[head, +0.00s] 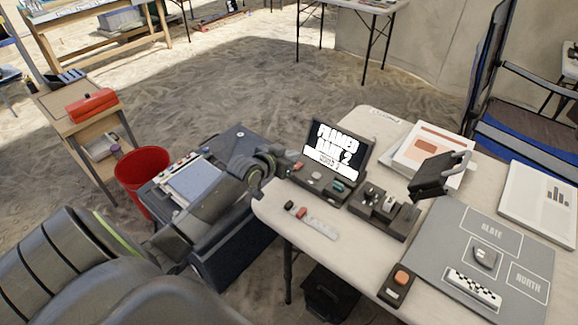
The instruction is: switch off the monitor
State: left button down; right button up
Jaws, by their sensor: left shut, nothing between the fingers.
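The monitor (338,146) stands at the back left of the white table, a small tilted screen on a dark base. Its screen is lit, with white lettering on black and a white lower band. The base (316,177) carries a red button (298,166) at its left end and a few other small parts. My left gripper (285,171) is shut and empty, at the left end of the base close to the red button. Whether it touches the button I cannot tell. My right gripper is not in view.
A dark tray with small parts (383,212) sits right of the base. A strip with small pieces (312,222) lies in front. A grey mat (450,235), a dark handled box (432,177) and a remote with an orange button (397,286) occupy the right side.

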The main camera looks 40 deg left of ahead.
pick_arm(q)
jog(key=shift+s+a+f, duration=0.1)
jog(key=shift+s+f, duration=0.15)
jog(key=shift+f, duration=0.65)
jog(key=shift+s+f, duration=0.2)
jog(key=shift+f, duration=0.65)
jog(key=f+b, duration=0.1)
jog(key=b, duration=0.1)
jog(key=t+b, duration=0.1)
jog(key=shift+s+f+b, duration=0.2)
jog(key=shift+f+b, duration=0.15)
jog(key=shift+r+p, duration=0.4)
jog(key=shift+w+r, duration=0.1)
jog(key=shift+r+p, duration=0.7)
jog(key=shift+p, duration=0.1)
